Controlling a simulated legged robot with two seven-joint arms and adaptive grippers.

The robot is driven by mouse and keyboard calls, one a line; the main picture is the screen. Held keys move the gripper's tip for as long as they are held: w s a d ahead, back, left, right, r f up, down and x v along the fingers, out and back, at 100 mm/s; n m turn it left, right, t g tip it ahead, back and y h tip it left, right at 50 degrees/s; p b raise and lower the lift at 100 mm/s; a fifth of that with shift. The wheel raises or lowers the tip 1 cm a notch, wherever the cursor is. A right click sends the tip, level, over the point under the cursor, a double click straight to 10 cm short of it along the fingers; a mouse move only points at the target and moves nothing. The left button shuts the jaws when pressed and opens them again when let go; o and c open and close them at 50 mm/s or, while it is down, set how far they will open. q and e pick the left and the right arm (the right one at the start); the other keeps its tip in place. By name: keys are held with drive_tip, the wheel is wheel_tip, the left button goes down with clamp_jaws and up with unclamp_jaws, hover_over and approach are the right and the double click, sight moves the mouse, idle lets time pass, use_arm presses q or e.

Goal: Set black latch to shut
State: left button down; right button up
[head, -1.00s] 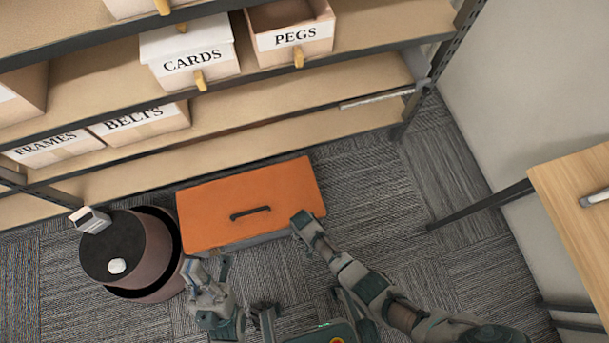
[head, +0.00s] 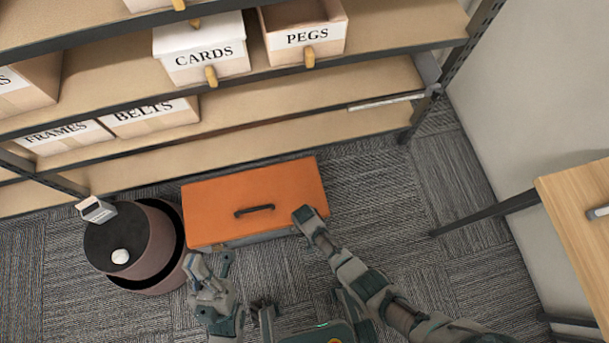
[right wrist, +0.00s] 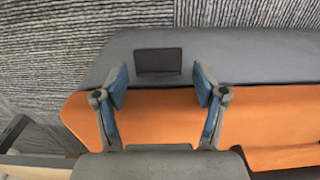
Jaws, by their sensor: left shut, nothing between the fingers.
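An orange-lidded toolbox (head: 290,185) with a black handle (head: 254,210) sits on the carpet, lid down. Its grey front side (right wrist: 235,55) fills the middle of the right wrist view. The black latch (right wrist: 158,60) is a dark rectangle on that grey side; whether it is fastened I cannot tell. My right gripper (right wrist: 160,82) is open, its blue-padded fingers apart on either side of the latch's line, with nothing between them. In the head view it is at the box's front right corner, where the latch is hidden. My left gripper (head: 209,264) is shut and empty, in front of the box's left end.
Shelves (head: 290,130) with labelled boxes rise behind. A wooden table (head: 580,215) is at right. Carpet between toolbox and table is clear.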

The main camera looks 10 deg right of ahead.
drive_tip(key=shift+s+f, duration=0.1)
drive_tip(key=shift+r, duration=0.65)
wheel_tip(320, 180, up, 11)
drive_tip(key=shift+f, duration=0.15)
